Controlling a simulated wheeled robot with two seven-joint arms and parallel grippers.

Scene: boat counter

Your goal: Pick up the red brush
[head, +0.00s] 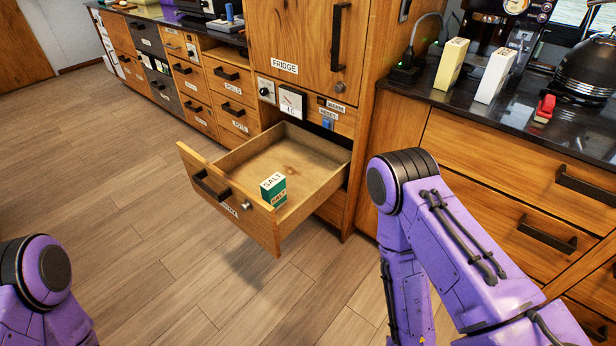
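A small red object with a pale lower part, which looks like the red brush (545,105), sits on the dark countertop at the right, near its front edge. Its details are too small to make out. My two purple arms show at the lower left and lower right, but neither gripper is in view. The right arm rises in front of the counter's drawers, below and left of the red brush, and does not touch it.
A dark kettle (588,68) stands behind the brush. A yellow carton (452,64) and a white carton (495,76) stand left of it. An open drawer (300,158) juts out, holding a green-and-white salt box (273,189). The wooden floor at left is clear.

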